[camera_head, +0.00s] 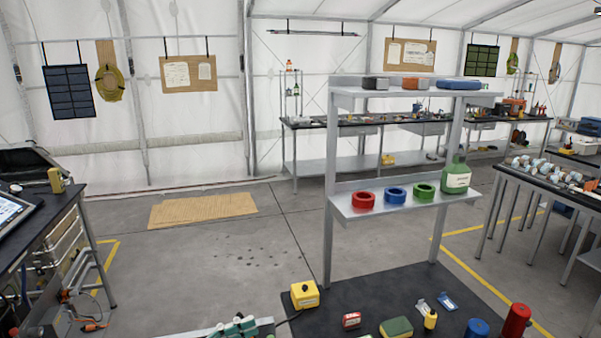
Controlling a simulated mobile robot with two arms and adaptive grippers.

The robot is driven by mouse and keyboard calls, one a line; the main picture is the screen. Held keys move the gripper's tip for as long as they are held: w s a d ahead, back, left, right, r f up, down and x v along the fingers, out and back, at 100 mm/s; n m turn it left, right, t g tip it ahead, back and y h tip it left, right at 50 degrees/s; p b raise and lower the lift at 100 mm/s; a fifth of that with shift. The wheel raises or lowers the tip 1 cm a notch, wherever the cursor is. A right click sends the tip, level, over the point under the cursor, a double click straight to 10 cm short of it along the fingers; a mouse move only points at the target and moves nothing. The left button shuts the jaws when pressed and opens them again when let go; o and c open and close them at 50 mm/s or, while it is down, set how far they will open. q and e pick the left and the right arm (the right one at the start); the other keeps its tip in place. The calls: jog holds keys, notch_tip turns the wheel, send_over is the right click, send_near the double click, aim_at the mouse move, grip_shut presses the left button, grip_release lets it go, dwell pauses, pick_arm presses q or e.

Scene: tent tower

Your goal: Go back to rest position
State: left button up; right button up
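Neither my left nor my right gripper is in view, and no arm comes in from either side. The dark workbench (365,295) lies at the bottom centre and right. A grey shelf frame (329,200) stands on it. Its lower shelf (345,208) holds a red tape roll (363,201), a blue tape roll (395,195), a green tape roll (424,193) and a green bottle (457,177). Its upper shelf (350,92) holds a dark box (375,83), an orange box (413,83) and a blue case (458,85).
On the workbench are a yellow box (304,294), a sponge (396,327), a small red box (351,321), a yellow bottle (430,319), a blue cylinder (477,328) and a red cylinder (516,321). Side tables stand left (40,228) and right (540,182). Open floor (230,245) lies left of centre.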

pick_arm(q)
jog(key=s+a+f+n+t+y, duration=0.1)
jog(key=a+f+n+t+y, duration=0.2)
jog(key=f+n+y, duration=0.4)
jog(key=s+a+f+n+t+y, duration=0.25)
jog(key=f+n+y, duration=0.25)
jog(key=y, duration=0.3)
jog(key=s+a+f+g+y, duration=0.25)
jog(key=s+f+g, duration=0.25)
jog(key=s, duration=0.4)
jog(key=s+a+f+g+y, duration=0.1)
jog(key=s+a+f+g, duration=0.25)
jog(key=s, duration=0.65)
notch_tip(320, 180, down, 31)
jog(key=s+g+b, duration=0.2)
jog(key=b, duration=0.2)
jog(key=s+a+f+g+b, duration=0.1)
jog(key=s+a+f+b, duration=0.2)
jog(key=s+f, duration=1.3)
notch_tip(320, 180, down, 3)
jog(key=shift+s+f, duration=0.1)
jog(key=shift+s, duration=0.15)
pick_arm(e)
notch_tip(320, 180, down, 7)
jog(key=shift+s, duration=0.3)
